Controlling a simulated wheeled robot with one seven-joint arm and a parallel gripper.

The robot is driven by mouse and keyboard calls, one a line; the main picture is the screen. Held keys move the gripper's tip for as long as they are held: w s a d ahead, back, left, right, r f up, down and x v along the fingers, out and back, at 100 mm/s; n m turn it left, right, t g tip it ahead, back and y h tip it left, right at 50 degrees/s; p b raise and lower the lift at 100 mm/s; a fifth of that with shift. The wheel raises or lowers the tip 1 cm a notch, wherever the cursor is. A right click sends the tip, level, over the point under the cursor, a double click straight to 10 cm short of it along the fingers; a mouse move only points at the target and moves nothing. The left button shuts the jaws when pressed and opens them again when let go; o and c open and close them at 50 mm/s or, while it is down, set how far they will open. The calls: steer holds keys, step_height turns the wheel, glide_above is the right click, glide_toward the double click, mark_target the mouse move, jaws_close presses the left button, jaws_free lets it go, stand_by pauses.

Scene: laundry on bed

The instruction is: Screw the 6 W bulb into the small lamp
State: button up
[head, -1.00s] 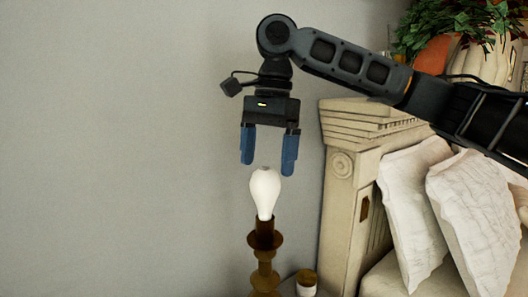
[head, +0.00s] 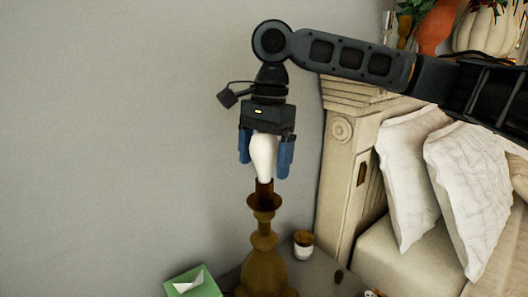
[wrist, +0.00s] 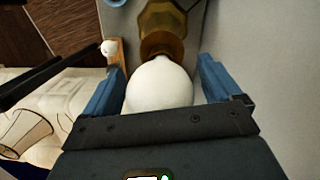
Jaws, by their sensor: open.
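A white bulb (head: 264,157) stands upright at the top of the brown lamp (head: 264,268). Its lower end meets the lamp's socket; whether it is threaded in cannot be seen. My gripper (head: 265,170) points down over the bulb, open, with one blue finger on each side of it. No wattage mark is readable on the bulb.
The lamp stands on a dark nightstand (head: 325,272) with a small lidded jar (head: 304,245) and a green tissue box (head: 193,284). A carved headboard (head: 340,165) and pillows (head: 465,190) are on the right. The wall side at left is clear.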

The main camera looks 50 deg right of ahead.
steer(key=shift+c, duration=0.5)
steer(key=c, duration=1)
steer(key=shift+r+m+p, duration=0.15)
steer(key=shift+m+p, duration=0.15)
steer(key=shift+p, duration=0.15)
steer(key=o, duration=1.1)
steer(key=shift+d+r+b, duration=0.25)
steer(key=shift+r, duration=1.65)
steer(key=shift+d+r+b, duration=0.2)
steer(key=shift+r+b, duration=0.05)
steer(key=shift+r, duration=1.6)
